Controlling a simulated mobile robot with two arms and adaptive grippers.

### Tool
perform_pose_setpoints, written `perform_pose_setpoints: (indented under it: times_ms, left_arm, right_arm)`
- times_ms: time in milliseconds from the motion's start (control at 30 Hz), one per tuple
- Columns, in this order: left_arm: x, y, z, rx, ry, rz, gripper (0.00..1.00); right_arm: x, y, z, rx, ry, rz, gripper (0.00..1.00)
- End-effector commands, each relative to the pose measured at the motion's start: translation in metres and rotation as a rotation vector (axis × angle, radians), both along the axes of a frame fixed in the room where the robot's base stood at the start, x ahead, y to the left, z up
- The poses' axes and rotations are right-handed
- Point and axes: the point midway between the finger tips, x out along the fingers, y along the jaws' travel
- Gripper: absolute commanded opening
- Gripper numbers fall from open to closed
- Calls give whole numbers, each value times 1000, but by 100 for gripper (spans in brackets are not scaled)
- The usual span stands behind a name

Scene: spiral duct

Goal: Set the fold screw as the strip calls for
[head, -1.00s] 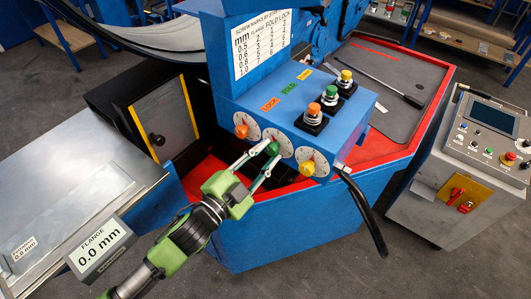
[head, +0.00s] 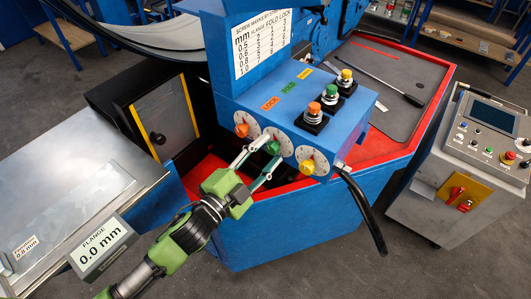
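The machine's front carries three round white dials. The left dial has an orange knob (head: 241,130), the middle one a green knob (head: 273,147), the right one a yellow knob (head: 307,167). The green knob lines up with the green label, which I read as FOLD. My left gripper (head: 269,151) has its two fingers on either side of the green knob and appears closed on it; the fingers partly cover this dial. The sheet strip (head: 72,211) lies on the metal table at left, with a small tag that seems to read 0.8 mm. My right gripper is not in view.
A white chart (head: 262,42) lists screw marks by thickness. A display block (head: 101,248) reads FLANGE 0.0 mm. Buttons (head: 330,95) sit above the dials. A black lever (head: 367,215) hangs right of the yellow knob. A control console (head: 485,140) stands at right.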

Motion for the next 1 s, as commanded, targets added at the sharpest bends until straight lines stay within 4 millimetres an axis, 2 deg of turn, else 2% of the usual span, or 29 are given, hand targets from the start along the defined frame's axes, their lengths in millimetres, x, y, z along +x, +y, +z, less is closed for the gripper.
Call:
perform_pose_setpoints:
  times_ms: [433,800,1000]
  left_arm:
    - [-6,5,-1,0,2,1,41]
    - [-61,44,-2,1,5,1,41]
    - [-84,61,-1,0,3,0,41]
  right_arm:
    - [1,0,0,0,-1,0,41]
    - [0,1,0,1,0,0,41]
    - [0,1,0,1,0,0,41]
